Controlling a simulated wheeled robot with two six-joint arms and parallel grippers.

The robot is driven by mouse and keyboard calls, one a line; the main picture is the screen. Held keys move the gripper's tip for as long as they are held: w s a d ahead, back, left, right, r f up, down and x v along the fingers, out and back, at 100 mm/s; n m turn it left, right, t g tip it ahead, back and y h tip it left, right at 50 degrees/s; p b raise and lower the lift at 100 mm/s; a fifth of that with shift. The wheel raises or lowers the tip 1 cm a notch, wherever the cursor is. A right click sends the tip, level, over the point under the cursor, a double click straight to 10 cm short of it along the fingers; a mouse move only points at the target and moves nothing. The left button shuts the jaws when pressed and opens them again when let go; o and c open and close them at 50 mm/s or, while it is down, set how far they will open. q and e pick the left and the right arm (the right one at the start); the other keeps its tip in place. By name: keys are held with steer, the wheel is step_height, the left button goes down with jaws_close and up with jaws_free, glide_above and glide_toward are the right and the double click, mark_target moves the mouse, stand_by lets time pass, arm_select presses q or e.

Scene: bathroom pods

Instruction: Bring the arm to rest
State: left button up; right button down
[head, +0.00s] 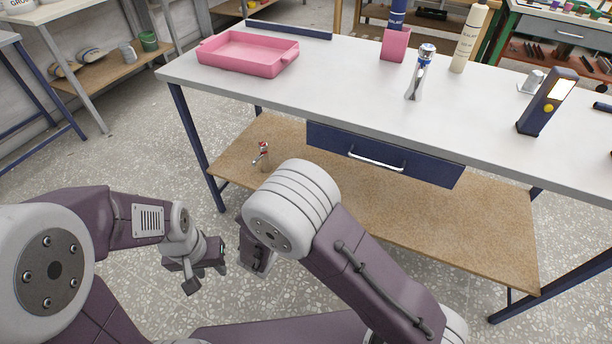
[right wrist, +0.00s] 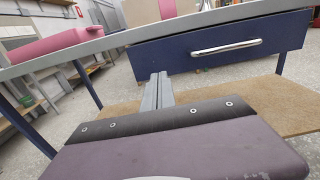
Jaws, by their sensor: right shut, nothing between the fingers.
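My left gripper (head: 207,280) is at the lower left of the head view, over the speckled floor, with its fingers apart and nothing seen between them. My right arm (head: 300,205) is bent in front of the workbench, and its grey elbow hides part of the lower shelf. In the right wrist view my right gripper (right wrist: 157,90) has its fingers together and empty. It appears in front of the blue drawer and below the bench top; whether it touches anything cannot be told.
A blue drawer (head: 330,141) with a metal handle hangs below. A small tap (head: 262,153) stands on the wooden shelf (head: 450,225). Floor at left is clear.

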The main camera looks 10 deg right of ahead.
steer(key=shift+v, duration=1.1)
steer(key=shift+d, duration=0.1)
